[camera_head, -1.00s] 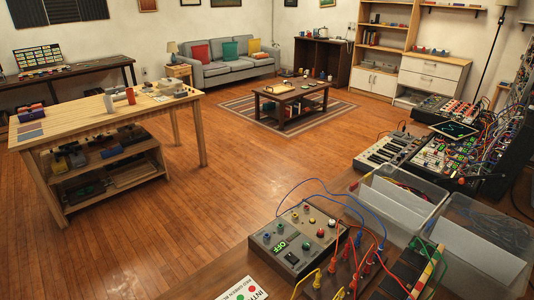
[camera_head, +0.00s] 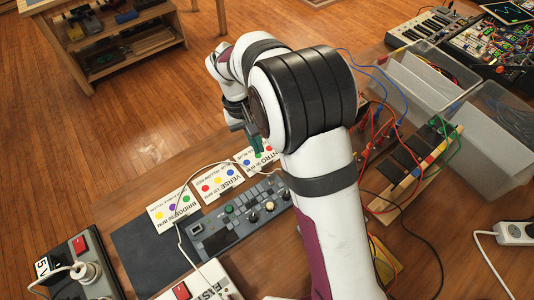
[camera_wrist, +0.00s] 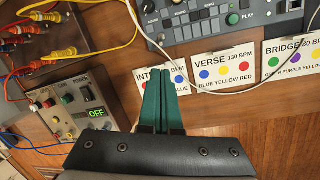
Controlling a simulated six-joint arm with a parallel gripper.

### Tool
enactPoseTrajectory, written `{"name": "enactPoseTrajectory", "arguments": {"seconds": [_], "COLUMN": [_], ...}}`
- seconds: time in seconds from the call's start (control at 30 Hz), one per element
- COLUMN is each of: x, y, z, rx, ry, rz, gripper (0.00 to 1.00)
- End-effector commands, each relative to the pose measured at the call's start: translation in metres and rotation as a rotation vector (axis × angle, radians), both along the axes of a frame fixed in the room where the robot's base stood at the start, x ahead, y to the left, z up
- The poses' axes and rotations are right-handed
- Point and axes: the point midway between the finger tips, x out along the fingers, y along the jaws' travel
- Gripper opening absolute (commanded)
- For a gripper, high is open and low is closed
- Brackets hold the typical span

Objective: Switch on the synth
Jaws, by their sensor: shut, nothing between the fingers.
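A grey box with coloured knobs and a green display reading OFF (camera_wrist: 72,112) stands at the left in the wrist view; it looks like the synth. In the head view my arm hides it. My gripper (camera_wrist: 164,68) has two teal fingers closed together and empty. They are over the INTRO card, to the right of the OFF box and apart from it. My gripper also shows in the head view (camera_head: 256,142), partly hidden by my arm. A grey control panel with knobs and a green PLAY button (camera_head: 222,233) lies behind the cards in the wrist view.
VERSE (camera_head: 217,184) and BRIDGE (camera_head: 172,209) cards lie beside the panel. A white cable (camera_head: 180,232) crosses the panel. Patch cables surround a wooden-ended unit (camera_head: 425,158). Clear bins (camera_head: 490,125) stand at right. Boxes with red switches (camera_head: 82,262) sit at the lower left.

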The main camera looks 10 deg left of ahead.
Motion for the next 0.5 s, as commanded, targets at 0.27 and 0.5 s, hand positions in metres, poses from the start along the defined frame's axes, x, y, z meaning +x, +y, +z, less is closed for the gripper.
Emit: {"name": "enactPoseTrajectory", "arguments": {"seconds": [0.27,0.5], "x": [-0.002,-0.004], "y": [-0.005,-0.015], "z": [-0.021,-0.069], "rx": [-0.001,0.0], "ry": [0.004,0.005], "rz": [-0.003,-0.003], "gripper": [0.0,0.0]}}
